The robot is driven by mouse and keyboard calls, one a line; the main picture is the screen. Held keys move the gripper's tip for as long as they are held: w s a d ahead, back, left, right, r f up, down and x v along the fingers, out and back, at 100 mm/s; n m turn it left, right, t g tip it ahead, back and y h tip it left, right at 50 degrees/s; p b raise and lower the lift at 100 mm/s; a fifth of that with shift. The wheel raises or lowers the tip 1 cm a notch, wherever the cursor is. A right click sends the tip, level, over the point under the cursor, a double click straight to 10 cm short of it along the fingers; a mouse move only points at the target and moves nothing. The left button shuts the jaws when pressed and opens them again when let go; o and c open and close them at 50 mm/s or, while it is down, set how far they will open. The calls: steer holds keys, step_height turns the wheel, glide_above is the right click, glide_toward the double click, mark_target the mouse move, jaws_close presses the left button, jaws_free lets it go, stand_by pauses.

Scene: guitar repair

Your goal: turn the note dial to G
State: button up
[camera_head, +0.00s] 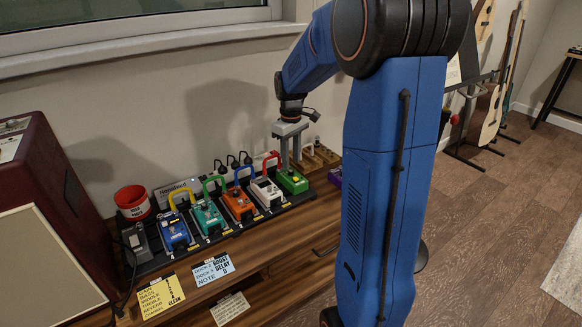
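The note dial cannot be made out; it is too small or hidden. A green pedal (292,183) with a small yellow patch stands at the right end of the pedal row. My gripper (291,166) points down right over this pedal's back part. Its two grey fingers show a gap between them, and no held thing is visible there. Whether the fingertips touch the pedal cannot be told.
A white pedal (266,193), an orange pedal (238,206), a teal pedal (208,217) and a blue pedal (174,234) stand left of it, with coloured handles. A red cup (132,203) and a dark red amplifier (45,200) are farther left. A wooden block (318,158) stands behind right.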

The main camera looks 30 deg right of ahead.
mark_target(291, 171)
steer(key=shift+f, duration=1.8)
steer(key=shift+c, duration=0.4)
jaws_close()
steer(key=m, duration=1.1)
steer(key=shift+m, duration=0.4)
